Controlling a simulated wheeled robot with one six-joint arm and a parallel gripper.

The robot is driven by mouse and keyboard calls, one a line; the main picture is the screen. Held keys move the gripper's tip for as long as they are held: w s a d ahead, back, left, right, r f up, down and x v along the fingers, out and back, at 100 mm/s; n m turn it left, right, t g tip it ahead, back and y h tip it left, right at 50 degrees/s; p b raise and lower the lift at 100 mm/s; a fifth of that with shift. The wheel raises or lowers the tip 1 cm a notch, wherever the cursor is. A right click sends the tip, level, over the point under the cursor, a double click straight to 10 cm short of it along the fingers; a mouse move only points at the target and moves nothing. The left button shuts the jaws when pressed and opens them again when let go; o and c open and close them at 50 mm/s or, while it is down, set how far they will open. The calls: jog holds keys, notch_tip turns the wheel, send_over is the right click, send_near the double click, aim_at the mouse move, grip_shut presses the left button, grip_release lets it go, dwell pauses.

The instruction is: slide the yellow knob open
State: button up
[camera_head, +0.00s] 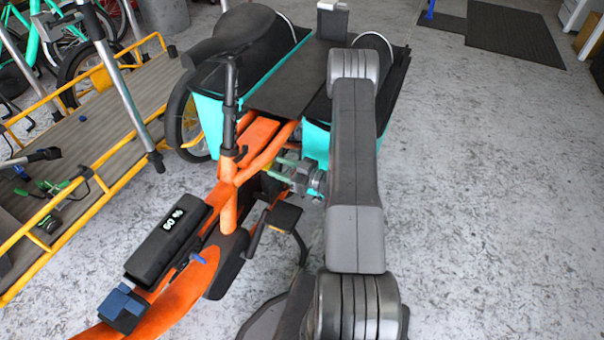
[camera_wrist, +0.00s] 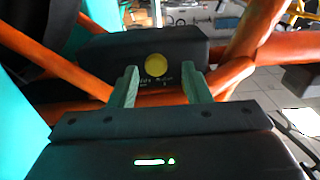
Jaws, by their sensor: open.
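The yellow knob (camera_wrist: 156,65) is a round disc on the face of a black box (camera_wrist: 105,52) set in the orange bike frame. In the wrist view, small lettering sits under it, too small to read surely. My gripper (camera_wrist: 159,70) is open, its two green fingers on either side of the knob and a little below it in the picture, with visible gaps. I cannot tell how far the fingertips are from the box. In the head view, my gripper (camera_head: 279,169) reaches into the orange frame (camera_head: 264,131) below the seat post; the knob is not clear there.
A black battery display (camera_head: 168,244) reading 60 % and a blue block (camera_head: 122,307) sit on the bike's lower frame. A pedal (camera_head: 284,216) is close below my gripper. Teal panniers (camera_head: 316,143) flank the rear. A yellow-railed platform (camera_head: 95,140) stands left; floor at right is clear.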

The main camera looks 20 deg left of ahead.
jog(key=s+d+p, duration=0.1)
jog(key=d, duration=1.1)
jog(key=shift+d+p, duration=0.3)
jog(key=shift+d, duration=0.05)
jog(key=shift+a, duration=0.1)
jog(key=a, duration=0.4)
jog(key=a+b, duration=0.1)
jog(key=a, duration=0.4)
jog(key=w+a+b, duration=0.1)
jog(key=a, duration=0.3)
jog(key=shift+w+a, duration=0.1)
jog(key=shift+a, duration=0.2)
